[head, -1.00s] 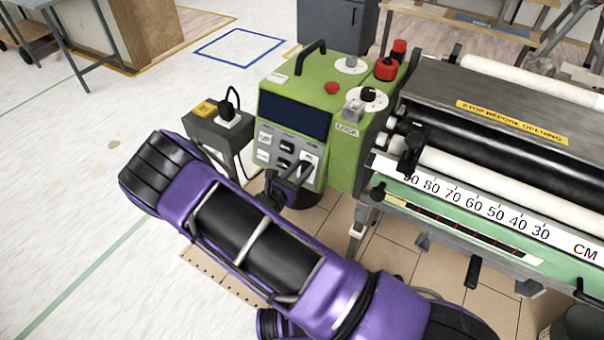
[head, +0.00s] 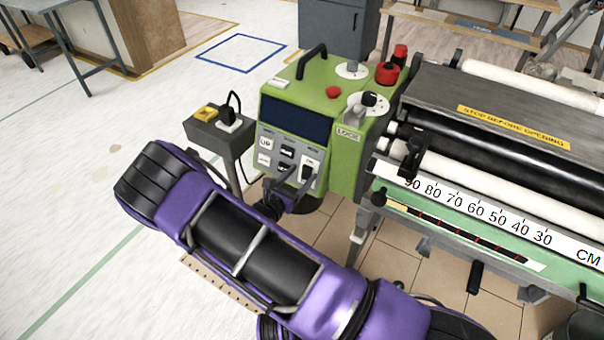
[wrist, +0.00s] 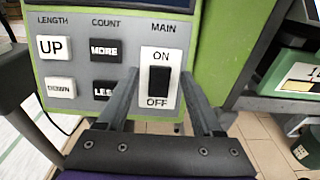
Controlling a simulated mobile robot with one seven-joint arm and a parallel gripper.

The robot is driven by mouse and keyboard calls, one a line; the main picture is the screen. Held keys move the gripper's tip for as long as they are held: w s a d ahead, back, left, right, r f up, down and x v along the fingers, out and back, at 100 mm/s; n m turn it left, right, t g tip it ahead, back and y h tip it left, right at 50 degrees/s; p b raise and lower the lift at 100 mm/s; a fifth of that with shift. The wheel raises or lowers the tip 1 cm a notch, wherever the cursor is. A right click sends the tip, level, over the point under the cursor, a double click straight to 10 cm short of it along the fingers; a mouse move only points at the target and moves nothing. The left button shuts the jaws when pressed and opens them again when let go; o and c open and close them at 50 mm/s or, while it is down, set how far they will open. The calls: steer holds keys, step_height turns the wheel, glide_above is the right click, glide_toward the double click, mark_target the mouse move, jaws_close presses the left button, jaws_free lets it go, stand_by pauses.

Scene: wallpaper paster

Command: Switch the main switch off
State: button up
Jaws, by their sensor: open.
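The main switch (wrist: 158,82) is a black rocker on a white plate marked ON above and OFF below, under the label MAIN. It is at the lower right of the control panel of the green box, and its plate also shows in the head view (head: 311,164). My gripper (wrist: 160,74) is open and empty, with one finger on each side of the switch plate in the wrist view. In the head view my gripper (head: 293,177) is close in front of the panel's lower part. I cannot tell whether the fingers touch the panel or which way the rocker is tipped.
UP (wrist: 54,47), DOWN (wrist: 60,87), MORE (wrist: 105,50) and LESS (wrist: 105,90) buttons sit left of the switch. The roller machine (head: 490,110) stands to the right. A grey stand with a plug (head: 228,122) is left of the box.

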steer(key=p+v, duration=0.1)
steer(key=v, duration=1.5)
steer(key=shift+s, duration=0.25)
